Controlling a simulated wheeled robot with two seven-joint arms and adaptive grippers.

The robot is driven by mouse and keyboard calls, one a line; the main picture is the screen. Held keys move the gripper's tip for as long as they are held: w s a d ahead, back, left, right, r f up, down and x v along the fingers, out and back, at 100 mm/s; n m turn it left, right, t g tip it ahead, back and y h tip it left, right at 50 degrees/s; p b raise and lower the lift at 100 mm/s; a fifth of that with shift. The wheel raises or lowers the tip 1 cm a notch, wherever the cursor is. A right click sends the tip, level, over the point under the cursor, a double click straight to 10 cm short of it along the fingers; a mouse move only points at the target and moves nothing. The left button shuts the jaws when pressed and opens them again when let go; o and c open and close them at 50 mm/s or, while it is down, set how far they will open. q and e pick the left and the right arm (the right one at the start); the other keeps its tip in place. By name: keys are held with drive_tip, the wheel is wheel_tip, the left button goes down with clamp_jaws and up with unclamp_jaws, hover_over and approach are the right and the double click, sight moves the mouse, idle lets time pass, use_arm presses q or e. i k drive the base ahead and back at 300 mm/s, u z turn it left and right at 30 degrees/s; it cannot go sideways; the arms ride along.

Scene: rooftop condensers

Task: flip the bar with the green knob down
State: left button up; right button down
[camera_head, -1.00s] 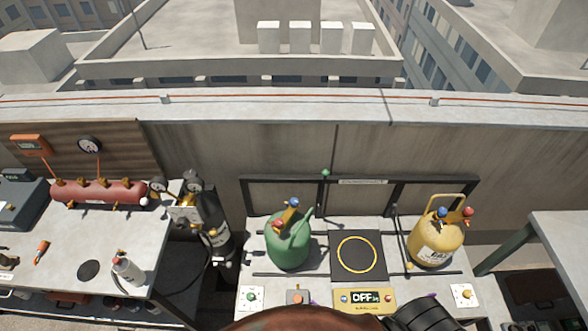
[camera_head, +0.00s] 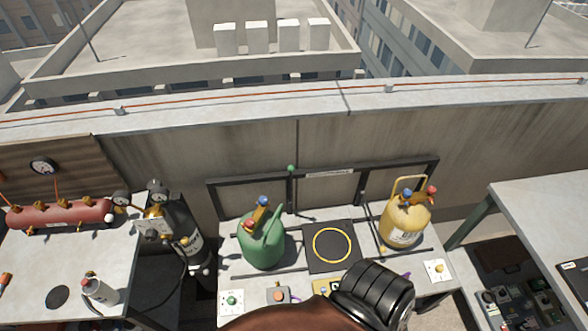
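The green knob (camera_head: 291,168) is at the top end of a dark bar (camera_head: 291,188) that stands up at the back of the bench, in front of the black frame. It is behind and between the green tank and the round-marked mat. The bar's lower end is hard to make out. Neither of my grippers shows. A black ribbed part and a brown rounded part at the bottom of the view are probably mine, and they hide the front of the bench.
A green tank (camera_head: 262,243) stands left of the black mat (camera_head: 320,263) with a yellow ring. A yellow tank (camera_head: 404,223) stands right of it. A second dark bar (camera_head: 366,207) is beside the yellow tank. A gas cylinder (camera_head: 187,240) stands left of the bench.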

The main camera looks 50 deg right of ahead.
sight(292, 168)
drive_tip(key=k, duration=0.85)
drive_tip(key=z, duration=0.9)
drive_tip(key=i, duration=0.5)
drive_tip(key=z, duration=0.05)
